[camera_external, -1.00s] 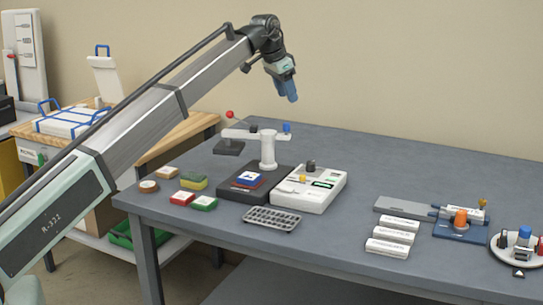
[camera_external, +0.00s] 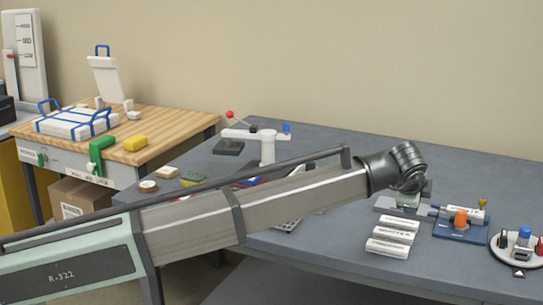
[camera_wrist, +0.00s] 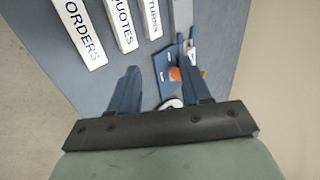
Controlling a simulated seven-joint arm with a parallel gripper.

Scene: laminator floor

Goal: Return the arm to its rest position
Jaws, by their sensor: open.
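My gripper shows in the wrist view (camera_wrist: 165,88) with its two blue fingers spread apart and nothing between them. In the external view my arm reaches low across the table, and its wrist hangs near the white labelled blocks; the fingers are hidden there. The wrist view shows the white blocks marked ORDERS (camera_wrist: 78,32), QUOTES (camera_wrist: 121,22) and a third ending in TURES (camera_wrist: 152,18) lying on the table, apart from the fingers.
A blue fixture with an orange knob (camera_external: 460,219) and a round white stand (camera_external: 520,250) are at the table's right. A white press post (camera_external: 267,150) stands behind my arm. A wooden bench (camera_external: 165,125) is at the left. The table's back right (camera_external: 440,155) is clear.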

